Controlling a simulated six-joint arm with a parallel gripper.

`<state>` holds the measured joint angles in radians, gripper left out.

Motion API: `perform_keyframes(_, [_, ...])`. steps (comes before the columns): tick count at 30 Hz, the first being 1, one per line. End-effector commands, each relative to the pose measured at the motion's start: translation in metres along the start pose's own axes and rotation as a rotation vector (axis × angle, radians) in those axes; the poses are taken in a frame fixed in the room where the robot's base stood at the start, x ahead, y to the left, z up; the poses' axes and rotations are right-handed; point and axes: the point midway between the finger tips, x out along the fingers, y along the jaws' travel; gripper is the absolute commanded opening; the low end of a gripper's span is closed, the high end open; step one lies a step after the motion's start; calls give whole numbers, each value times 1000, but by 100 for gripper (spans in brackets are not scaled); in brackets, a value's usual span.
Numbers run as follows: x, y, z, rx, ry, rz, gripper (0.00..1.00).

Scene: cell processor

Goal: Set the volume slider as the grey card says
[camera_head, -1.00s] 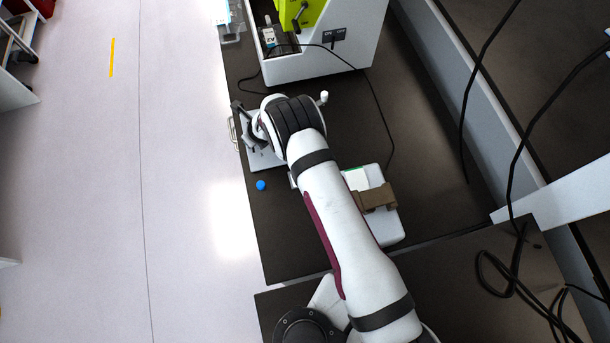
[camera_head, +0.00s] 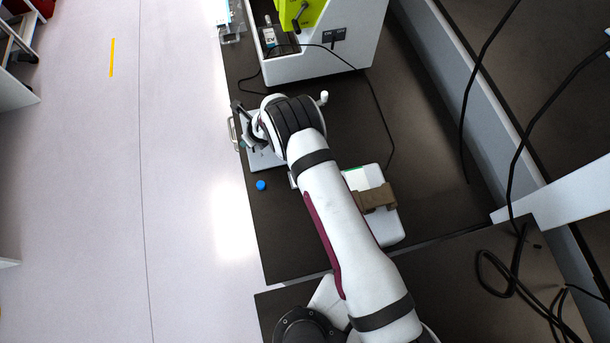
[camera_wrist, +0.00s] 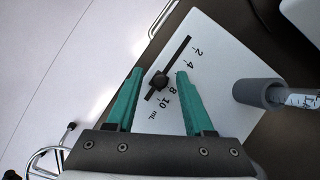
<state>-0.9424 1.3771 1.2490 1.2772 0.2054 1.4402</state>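In the wrist view, a white panel (camera_wrist: 225,55) carries a dark slot with a printed scale in mL; 2, 4, 8 and 10 are readable, and the 6 mark is hidden behind a finger. The black slider knob (camera_wrist: 160,80) sits in the slot, about level with the 8. My gripper (camera_wrist: 160,73) is open, its teal fingers on either side of the knob with gaps to it. In the head view the panel (camera_head: 264,160) is mostly hidden by my arm. I cannot make out a grey card in either view.
A blue round piece (camera_head: 261,185) lies near the bench's left edge. A white box (camera_head: 388,229) with a brown part (camera_head: 374,198) stands right of my arm. A white-and-green machine (camera_head: 340,60) stands behind.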

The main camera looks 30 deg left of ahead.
Motion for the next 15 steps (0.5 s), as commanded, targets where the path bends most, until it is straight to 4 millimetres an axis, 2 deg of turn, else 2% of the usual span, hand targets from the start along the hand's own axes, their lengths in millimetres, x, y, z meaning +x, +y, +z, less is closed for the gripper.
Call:
perform_keyframes(6, [-3, 0, 2, 0, -1, 0, 52])
perform_keyframes(15, [-40, 0, 22, -1, -1, -1, 52])
